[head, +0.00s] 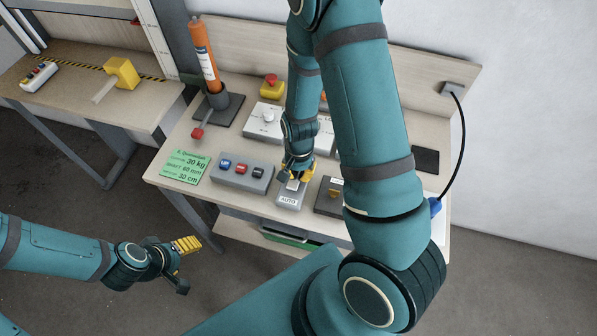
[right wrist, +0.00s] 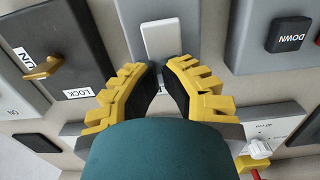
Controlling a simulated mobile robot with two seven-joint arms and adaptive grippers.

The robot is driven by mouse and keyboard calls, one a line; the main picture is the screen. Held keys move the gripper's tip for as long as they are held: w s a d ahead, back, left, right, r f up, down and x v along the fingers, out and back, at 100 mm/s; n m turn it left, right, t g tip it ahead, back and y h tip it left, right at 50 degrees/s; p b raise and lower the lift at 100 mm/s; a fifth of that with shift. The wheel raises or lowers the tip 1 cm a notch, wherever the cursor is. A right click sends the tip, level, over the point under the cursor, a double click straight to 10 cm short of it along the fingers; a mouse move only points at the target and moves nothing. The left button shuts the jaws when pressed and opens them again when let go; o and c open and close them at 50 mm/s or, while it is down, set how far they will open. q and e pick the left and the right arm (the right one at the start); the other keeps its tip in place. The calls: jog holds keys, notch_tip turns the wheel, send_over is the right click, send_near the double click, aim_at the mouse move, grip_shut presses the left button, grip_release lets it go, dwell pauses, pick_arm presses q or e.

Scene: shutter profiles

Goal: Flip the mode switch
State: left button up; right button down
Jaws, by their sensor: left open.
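The mode switch is a small grey box (head: 290,199) with an AUTO label on its near end, at the front middle of the bench. Its white rocker (right wrist: 162,38) shows just ahead of the fingertips in the right wrist view. My right gripper (head: 297,174) points down over the far part of this box and hides some of it. Its yellow-and-black fingers (right wrist: 160,72) come nearly together at the tips, with nothing seen between them. I cannot tell whether they touch the rocker. My left gripper (head: 188,246) is open and empty, low at the left, away from the bench.
A grey button box (head: 241,174) stands left of the switch, and a dark LOCK box (right wrist: 52,62) with a yellow lever stands to its right. A green card (head: 186,167), an orange cartridge (head: 204,56) and a red emergency button (head: 272,84) are also on the bench.

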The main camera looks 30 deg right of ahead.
pick_arm(q)
jog(key=shift+r, duration=0.1)
pick_arm(e)
jog(key=shift+r, duration=0.15)
pick_arm(q)
jog(key=shift+r+p, duration=0.6)
jog(key=shift+p, duration=0.2)
pick_arm(e)
jog(key=shift+r, duration=0.7)
jog(key=shift+w+d+r+p, duration=0.15)
jog(key=shift+r+p, duration=0.15)
jog(key=shift+r, duration=0.15)
pick_arm(q)
jog(key=shift+s+a+r, duration=0.25)
jog(key=shift+a+r, duration=0.25)
jog(key=shift+r, duration=0.05)
pick_arm(e)
notch_tip(320, 180, up, 13)
jog(key=w+d, duration=0.1)
jog(key=shift+w+d, duration=0.2)
jog(key=shift+d, duration=0.1)
jog(key=shift+s+f, duration=0.1)
jog(key=shift+f, duration=0.05)
